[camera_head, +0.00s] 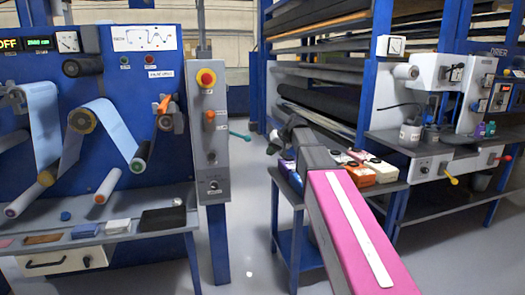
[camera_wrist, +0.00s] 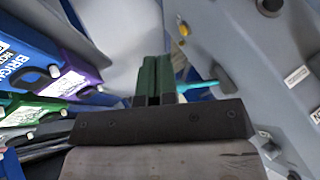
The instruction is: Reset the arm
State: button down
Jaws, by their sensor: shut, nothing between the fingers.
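My arm (camera_head: 345,225), pink with a white stripe, reaches forward from the lower right of the head view, between the film machine and the shelf rack. Its dark far end is near the small blue table, and the fingertips are hard to make out there. In the wrist view my gripper (camera_wrist: 153,62) shows two green fingers side by side, shut with nothing between them. The fingers point toward a pale gap between coloured boxes on the left and a grey panel on the right.
Boxes (camera_head: 360,172) stand on the blue table under my arm; purple (camera_wrist: 72,75) and blue (camera_wrist: 25,55) ones show close in the wrist view. The grey control column (camera_head: 208,120) with a red button stands left of my arm. A workbench (camera_head: 440,150) is at right.

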jog(key=s+d+f+m+g+h, duration=0.1)
jog(key=s+d+f+h, duration=0.1)
jog(key=s+d+f, duration=0.3)
jog(key=s+d+f+m+g+h, duration=0.1)
jog(key=s+d+f, duration=0.4)
jog(key=s+f, duration=0.8)
jog(key=s+d+f+g+h, duration=0.1)
jog(key=s+d+f+h, duration=0.2)
jog(key=s+f, duration=0.7)
notch_tip(320, 180, down, 6)
jog(key=shift+d+f+m+g+h, duration=0.15)
jog(key=shift+d+m+g+h, duration=0.25)
jog(key=shift+d, duration=0.75)
